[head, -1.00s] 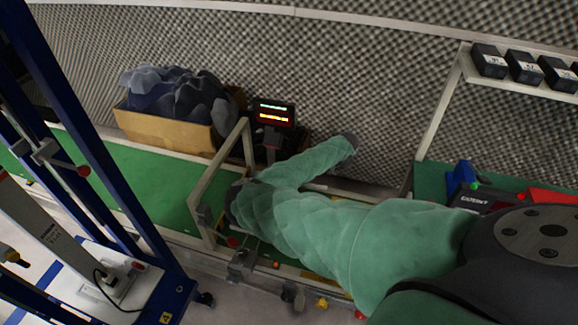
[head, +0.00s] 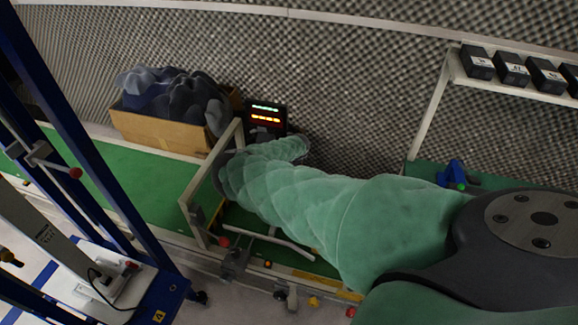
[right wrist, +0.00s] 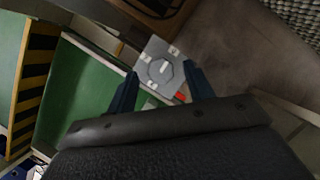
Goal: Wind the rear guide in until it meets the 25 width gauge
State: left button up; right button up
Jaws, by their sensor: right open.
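My right arm's green sleeve reaches across the conveyor in the head view and hides my right gripper there. In the right wrist view my right gripper (right wrist: 160,88) is open, its two dark fingers apart. A grey square plate with a many-sided knob (right wrist: 160,68) shows just beyond and between the fingertips; I cannot tell whether they touch it. A pale guide rail (head: 265,239) lies over the green belt (head: 150,190) on the near side. The rear guide is hidden by my arm in the head view. I cannot pick out the 25 width gauge. My left gripper is out of view.
A cardboard box (head: 160,132) of dark cloth stands behind the belt. A display (head: 265,116) with green and orange lines is beside it. A pale frame (head: 195,195) spans the belt. A blue upright (head: 90,150) stands at left. A shelf with black boxes (head: 512,69) is at right.

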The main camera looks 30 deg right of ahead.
jog(key=shift+w+f, duration=0.2)
jog(key=shift+f, duration=0.4)
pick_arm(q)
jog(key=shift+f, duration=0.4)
pick_arm(e)
jog(key=shift+f, duration=0.2)
jog(key=c, duration=1)
jog(key=shift+o, duration=0.2)
